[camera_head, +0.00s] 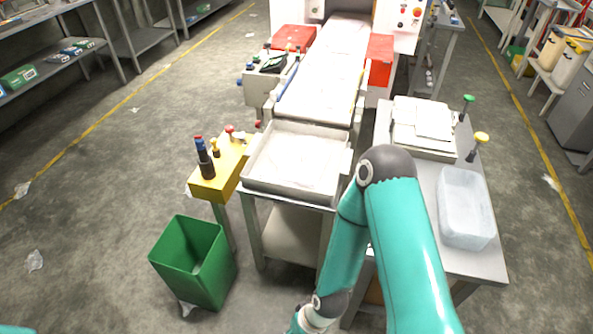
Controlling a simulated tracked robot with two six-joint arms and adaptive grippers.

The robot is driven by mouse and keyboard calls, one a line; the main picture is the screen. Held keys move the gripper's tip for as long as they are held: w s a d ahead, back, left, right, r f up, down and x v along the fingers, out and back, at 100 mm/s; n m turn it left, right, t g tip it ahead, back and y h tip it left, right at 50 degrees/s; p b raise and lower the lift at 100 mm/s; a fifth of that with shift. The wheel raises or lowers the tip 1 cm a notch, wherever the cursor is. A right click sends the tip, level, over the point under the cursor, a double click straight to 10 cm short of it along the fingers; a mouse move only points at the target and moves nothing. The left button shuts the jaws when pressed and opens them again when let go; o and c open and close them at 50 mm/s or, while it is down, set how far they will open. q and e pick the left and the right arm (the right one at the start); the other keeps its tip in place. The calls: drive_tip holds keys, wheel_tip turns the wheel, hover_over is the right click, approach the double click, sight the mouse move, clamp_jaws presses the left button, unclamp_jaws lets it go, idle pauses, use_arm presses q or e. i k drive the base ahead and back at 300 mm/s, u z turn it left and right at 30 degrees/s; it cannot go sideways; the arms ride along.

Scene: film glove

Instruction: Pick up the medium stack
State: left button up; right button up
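A stack of flat white pieces (423,120) lies on the far part of the grey right table (432,185). Its layers are uneven, with a smaller piece on top. I cannot tell whether it is one stack or several, or which is the medium one. My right arm crosses the front of that table, and its wrist points down to the bottom edge. My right gripper is out of the frame. Only a small teal part of my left arm shows at the bottom left corner, and my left gripper is not in view.
A translucent bin (465,208) stands in front of the stack, near green and yellow knobs. A metal tray (295,162) sits at the end of the conveyor (325,70). A green bin (193,262) and a yellow stand (218,170) are left. Open floor lies further left.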

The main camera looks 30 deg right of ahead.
sight(304, 165)
drive_tip(key=z, duration=0.15)
drive_tip(key=i, duration=0.9)
drive_tip(key=u, duration=0.05)
